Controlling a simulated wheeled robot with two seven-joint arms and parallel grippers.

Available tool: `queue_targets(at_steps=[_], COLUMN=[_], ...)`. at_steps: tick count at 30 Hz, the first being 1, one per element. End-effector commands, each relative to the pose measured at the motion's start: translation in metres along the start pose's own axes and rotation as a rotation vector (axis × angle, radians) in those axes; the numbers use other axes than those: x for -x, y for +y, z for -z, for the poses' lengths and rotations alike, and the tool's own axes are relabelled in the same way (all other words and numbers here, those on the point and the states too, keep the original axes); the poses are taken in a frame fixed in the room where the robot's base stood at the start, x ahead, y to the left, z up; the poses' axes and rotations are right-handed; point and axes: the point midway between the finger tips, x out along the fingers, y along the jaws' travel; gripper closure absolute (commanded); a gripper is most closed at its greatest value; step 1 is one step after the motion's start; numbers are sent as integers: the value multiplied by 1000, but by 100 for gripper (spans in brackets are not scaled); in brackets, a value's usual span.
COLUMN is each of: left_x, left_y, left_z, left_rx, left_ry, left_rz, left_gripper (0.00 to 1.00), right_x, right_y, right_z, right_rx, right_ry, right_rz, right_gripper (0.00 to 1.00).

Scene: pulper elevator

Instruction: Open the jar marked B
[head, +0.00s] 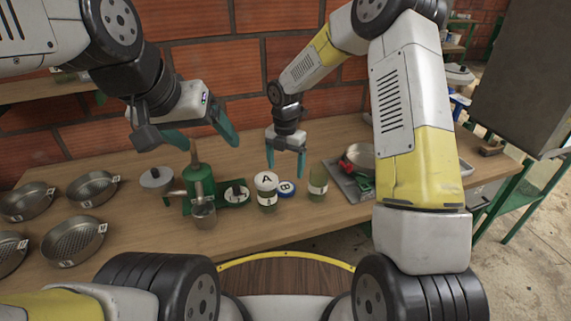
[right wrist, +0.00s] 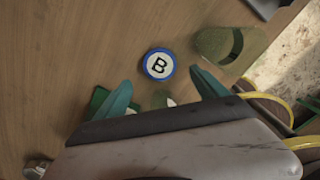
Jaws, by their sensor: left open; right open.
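A blue-rimmed lid marked B (head: 286,188) lies flat on the table; it also shows in the right wrist view (right wrist: 158,64). A greenish jar (head: 318,183) with a pale label stands just right of it, with no lid visible on top; it also shows in the right wrist view (right wrist: 215,46). A jar with a white lid marked A (head: 267,190) stands left of the blue lid. My right gripper (head: 286,172) is open and empty above the blue lid, fingers pointing down. My left gripper (head: 207,143) is open and empty above the green device.
A green device (head: 199,182) with a metal cup (head: 203,215) stands left of the jars. Several round metal sieves (head: 92,187) lie at the left. A grey tray (head: 347,187) with red and green items is to the right. The table's front middle is clear.

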Motion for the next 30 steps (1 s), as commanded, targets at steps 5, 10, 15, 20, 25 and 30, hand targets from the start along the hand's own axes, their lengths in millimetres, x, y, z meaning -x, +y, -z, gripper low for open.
queue_targets(at_steps=[5, 10, 15, 20, 25, 30], left_x=[0, 0, 0, 0, 0, 0], left_y=[0, 0, 0, 0, 0, 0], left_z=[0, 0, 0, 0, 0, 0], left_rx=[0, 0, 0, 0, 0, 0], left_ry=[0, 0, 0, 0, 0, 0], left_rz=[0, 0, 0, 0, 0, 0], left_gripper=[22, 22, 22, 22, 22, 22], right_x=[31, 47, 90, 155, 210, 246], right_y=[0, -2, -26, -75, -130, -182], right_z=[0, 0, 2, 16, 46, 86], right_rx=[-1, -16, -240, -682, -1189, -1694], right_ry=[-1, -4, -47, -95, -91, -5], right_rz=[-1, -2, -30, -111, -240, -399], right_gripper=[18, 18, 18, 18, 18, 18])
